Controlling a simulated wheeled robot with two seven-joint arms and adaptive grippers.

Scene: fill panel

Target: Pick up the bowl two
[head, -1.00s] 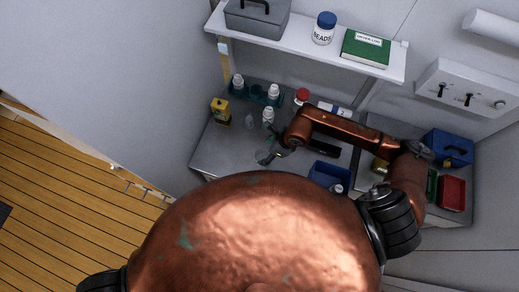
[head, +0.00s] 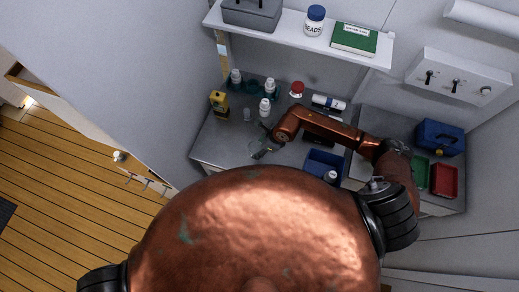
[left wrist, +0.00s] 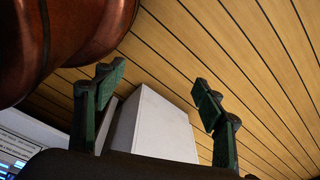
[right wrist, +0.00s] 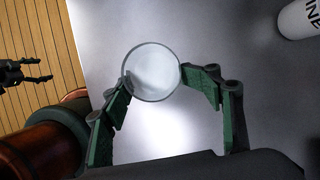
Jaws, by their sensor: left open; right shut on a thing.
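A clear round glass bowl (right wrist: 152,72) shows in the right wrist view between the two green-padded fingers of my right gripper (right wrist: 165,88). The left finger meets its rim and the right finger lies against its right side. My right gripper is shut on it. In the head view, the right gripper (head: 264,152) is small and dark over the grey counter, with the bowl (head: 254,147) faint at its tip. I cannot tell whether the bowl touches the counter. My left gripper (left wrist: 158,92) is open and empty, over the wooden floor in the left wrist view.
The grey counter (head: 215,150) holds a yellow bottle (head: 219,100), white bottles (head: 265,107), a red-capped jar (head: 297,89) and a blue bin (head: 323,165). A shelf (head: 300,42) hangs above. Red (head: 444,181) and green trays and a blue box (head: 440,137) stand at right.

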